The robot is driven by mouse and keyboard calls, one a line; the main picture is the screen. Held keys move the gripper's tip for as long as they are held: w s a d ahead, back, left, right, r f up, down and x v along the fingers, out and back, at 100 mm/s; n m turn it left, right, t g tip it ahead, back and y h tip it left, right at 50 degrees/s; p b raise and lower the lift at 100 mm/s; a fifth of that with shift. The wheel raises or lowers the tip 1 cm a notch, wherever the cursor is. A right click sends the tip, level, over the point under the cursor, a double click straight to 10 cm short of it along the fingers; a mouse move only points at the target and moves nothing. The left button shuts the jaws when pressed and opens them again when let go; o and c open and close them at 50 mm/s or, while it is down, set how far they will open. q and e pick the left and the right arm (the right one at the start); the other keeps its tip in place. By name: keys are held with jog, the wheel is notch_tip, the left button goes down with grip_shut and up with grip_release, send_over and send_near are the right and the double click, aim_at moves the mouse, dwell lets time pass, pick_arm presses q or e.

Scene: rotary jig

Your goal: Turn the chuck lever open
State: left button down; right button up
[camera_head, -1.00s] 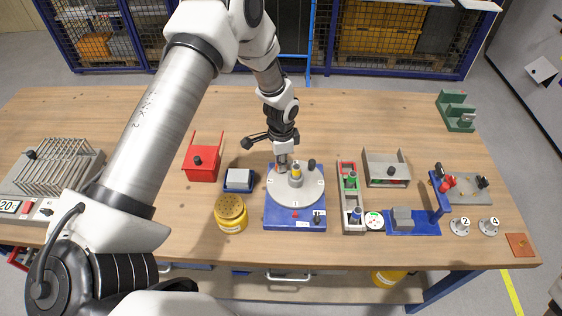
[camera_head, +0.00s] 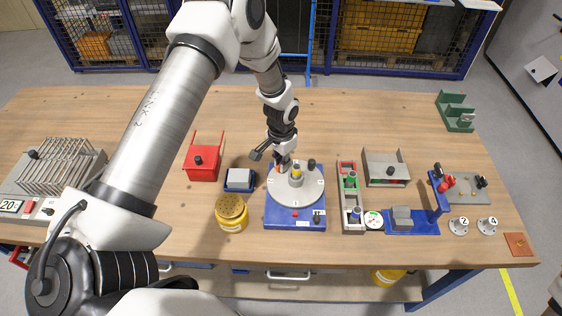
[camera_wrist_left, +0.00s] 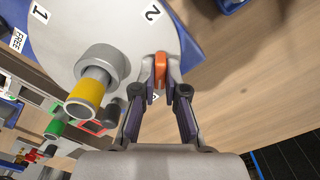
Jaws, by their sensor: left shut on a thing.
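The rotary jig's round grey plate (camera_head: 297,192) sits on a blue base (camera_head: 283,216) on the bench. A grey chuck (camera_wrist_left: 103,62) holding a yellow-topped piece (camera_wrist_left: 84,99) stands on the plate; the yellow also shows in the head view (camera_head: 296,172). The orange lever (camera_wrist_left: 160,70) is at the plate's edge, upright between the fingertips of my left gripper (camera_wrist_left: 160,84), which is shut on it. In the head view the left gripper (camera_head: 282,164) reaches down at the plate's back left edge and partly hides the lever. My right gripper is not in view.
A blue tray with a grey block (camera_head: 239,177) and a yellow perforated pot (camera_head: 231,211) are left of the jig. A narrow grey tray (camera_head: 352,213) is close on the right. Bench behind the jig is clear.

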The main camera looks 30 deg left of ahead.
pick_arm(q)
jog(key=shift+s+f, duration=0.1)
jog(key=shift+f, duration=0.05)
jog(key=c, duration=1.3)
grip_release()
jog(key=shift+o, duration=0.4)
notch_tip(320, 180, up, 12)
jog(key=shift+w, duration=0.2)
jog(key=shift+s+f, duration=0.1)
